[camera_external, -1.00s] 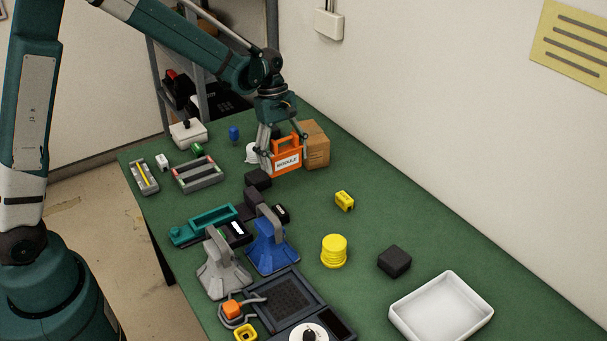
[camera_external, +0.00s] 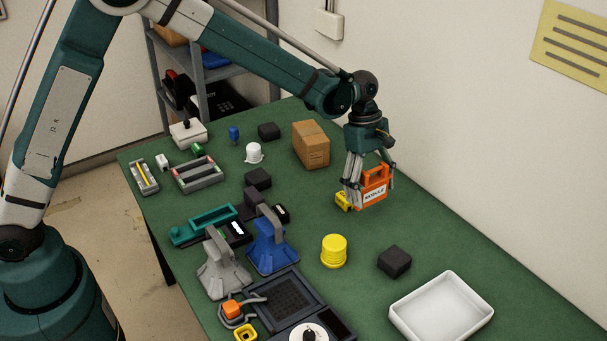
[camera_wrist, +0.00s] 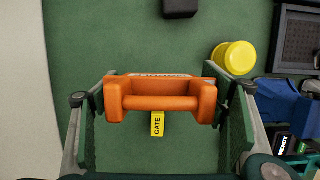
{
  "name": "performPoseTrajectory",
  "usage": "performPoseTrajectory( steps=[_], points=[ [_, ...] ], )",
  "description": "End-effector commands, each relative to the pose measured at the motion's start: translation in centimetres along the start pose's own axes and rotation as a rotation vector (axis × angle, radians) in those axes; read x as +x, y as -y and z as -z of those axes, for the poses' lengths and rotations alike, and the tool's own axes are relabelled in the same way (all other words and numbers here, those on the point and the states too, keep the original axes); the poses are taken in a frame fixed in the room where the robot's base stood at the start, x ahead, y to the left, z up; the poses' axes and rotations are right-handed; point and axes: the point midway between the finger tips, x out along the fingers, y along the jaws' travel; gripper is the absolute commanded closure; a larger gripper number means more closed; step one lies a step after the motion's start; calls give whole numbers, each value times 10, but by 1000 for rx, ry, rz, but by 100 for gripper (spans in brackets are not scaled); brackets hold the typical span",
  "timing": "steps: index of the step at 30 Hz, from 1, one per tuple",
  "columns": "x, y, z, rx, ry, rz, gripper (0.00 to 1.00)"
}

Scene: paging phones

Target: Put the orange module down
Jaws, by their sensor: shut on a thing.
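The orange module (camera_external: 371,188) has a handle on top and a white label on its front. My gripper (camera_external: 368,180) is shut on it near the wall side of the green table. In the wrist view the module (camera_wrist: 160,103) lies level between the two fingers of my gripper (camera_wrist: 160,110). In the external view the module overlaps a small yellow block (camera_external: 343,201); this block, marked GATE, shows below the module's handle in the wrist view (camera_wrist: 157,124). I cannot tell how high the module's base is above the table.
A yellow cylinder (camera_external: 334,251), a dark block (camera_external: 395,261) and a white tray (camera_external: 440,308) stand nearer the camera. A cardboard box (camera_external: 311,145) stands behind to the left. A blue handled unit (camera_external: 271,246) is to the left. Green table (camera_external: 420,225) is bare to the module's right.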

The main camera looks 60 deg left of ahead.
Motion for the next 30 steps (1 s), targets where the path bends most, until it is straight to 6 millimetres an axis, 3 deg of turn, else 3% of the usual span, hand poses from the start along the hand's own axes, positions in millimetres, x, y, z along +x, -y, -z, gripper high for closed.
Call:
performPoseTrajectory(
  steps=[5,17,30],
  points=[
    [4,-4,-12,-1,1,0,46],
    [6,-3,-11,-1,1,1,46],
    [54,-3,2,-1,1,1,46]
  ],
)
